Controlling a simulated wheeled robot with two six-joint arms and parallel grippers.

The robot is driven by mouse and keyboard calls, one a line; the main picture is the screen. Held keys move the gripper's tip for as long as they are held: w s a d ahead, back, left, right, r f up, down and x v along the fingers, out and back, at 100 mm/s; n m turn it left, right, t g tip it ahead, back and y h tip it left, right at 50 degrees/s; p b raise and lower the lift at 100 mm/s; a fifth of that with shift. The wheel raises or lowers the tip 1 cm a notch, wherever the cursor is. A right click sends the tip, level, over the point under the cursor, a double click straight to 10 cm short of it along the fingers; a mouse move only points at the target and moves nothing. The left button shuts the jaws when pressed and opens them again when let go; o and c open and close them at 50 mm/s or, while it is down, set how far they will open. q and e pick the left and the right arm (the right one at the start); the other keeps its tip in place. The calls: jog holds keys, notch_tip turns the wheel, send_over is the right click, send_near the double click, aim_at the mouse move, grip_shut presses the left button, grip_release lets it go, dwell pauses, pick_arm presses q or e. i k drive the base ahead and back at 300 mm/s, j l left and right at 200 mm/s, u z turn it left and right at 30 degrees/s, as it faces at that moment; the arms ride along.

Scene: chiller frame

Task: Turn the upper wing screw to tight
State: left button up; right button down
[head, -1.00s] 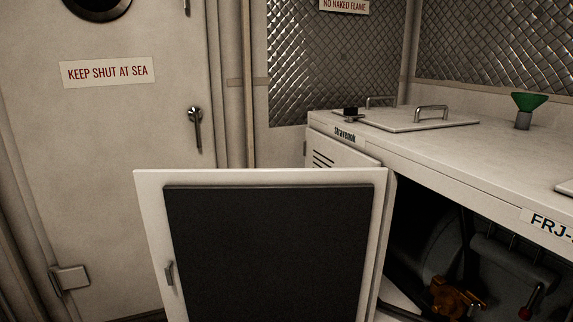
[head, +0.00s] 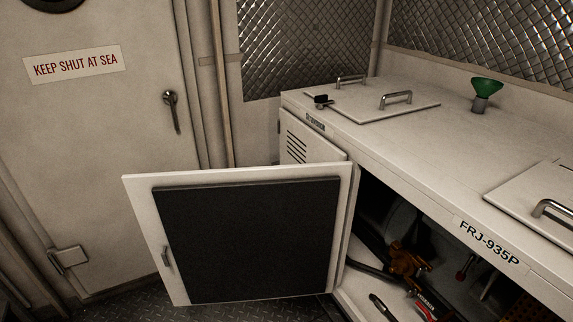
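I cannot make out a wing screw for certain in the head view. A brass-orange fitting (head: 406,263) sits inside the open cabinet, in shadow, and its details are too small and dark to tell. A small black knob-like part (head: 322,101) stands on the far left end of the cabinet top. Neither of my grippers is in view.
The cabinet door (head: 245,235), with a dark inner panel, stands open towards me, left of the opening. Red-handled tools (head: 424,305) lie on the cabinet floor. A green funnel (head: 487,88) stands on top. Patterned floor shows below the door.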

aim_at(423, 270)
jog(key=z, duration=1.2)
